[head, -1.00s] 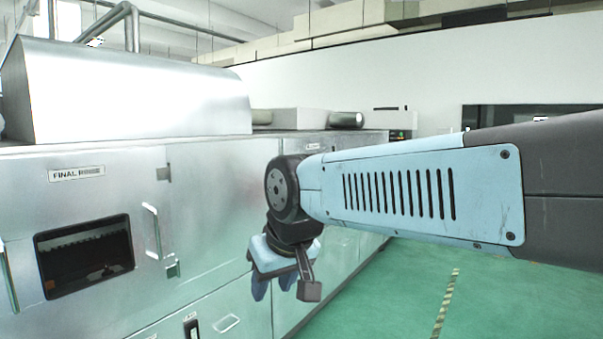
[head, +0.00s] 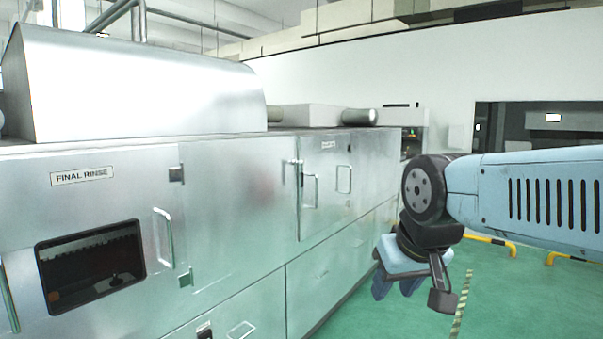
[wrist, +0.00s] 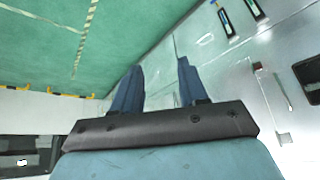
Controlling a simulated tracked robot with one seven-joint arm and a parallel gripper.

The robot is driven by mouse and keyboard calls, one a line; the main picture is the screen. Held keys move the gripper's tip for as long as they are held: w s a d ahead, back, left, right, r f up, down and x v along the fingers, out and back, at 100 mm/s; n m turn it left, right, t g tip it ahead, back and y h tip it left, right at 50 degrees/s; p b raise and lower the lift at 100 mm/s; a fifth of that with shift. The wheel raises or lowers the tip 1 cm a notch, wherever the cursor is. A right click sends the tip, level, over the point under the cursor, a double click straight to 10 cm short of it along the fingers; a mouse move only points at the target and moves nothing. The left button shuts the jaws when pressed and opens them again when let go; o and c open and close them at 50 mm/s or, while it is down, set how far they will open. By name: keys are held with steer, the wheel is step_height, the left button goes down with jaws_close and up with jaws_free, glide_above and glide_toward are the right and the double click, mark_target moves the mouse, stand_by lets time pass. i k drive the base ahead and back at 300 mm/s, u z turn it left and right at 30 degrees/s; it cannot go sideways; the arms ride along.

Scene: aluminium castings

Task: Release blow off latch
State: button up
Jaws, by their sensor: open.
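My gripper (head: 395,286) hangs fingers-down at the right of the head view, over the green floor and apart from the machine front. It is open and empty; its two blue fingers also show spread in the wrist view (wrist: 157,88). A steel door (head: 322,190) on the machine carries a small label (head: 329,144) too small to read. A latch-like upright bar (head: 299,186) stands at this door's left edge, and a handle (head: 344,179) is to its right. Whether the bar is latched, I cannot tell.
Lower panels (head: 240,300) run beneath. Green floor (head: 500,310) is clear at right; yellow-black barriers (head: 490,243) stand behind.

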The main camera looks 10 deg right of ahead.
mark_target(293, 162)
steer(key=z, duration=0.4)
steer(key=i, duration=2.1)
steer(key=u, duration=0.1)
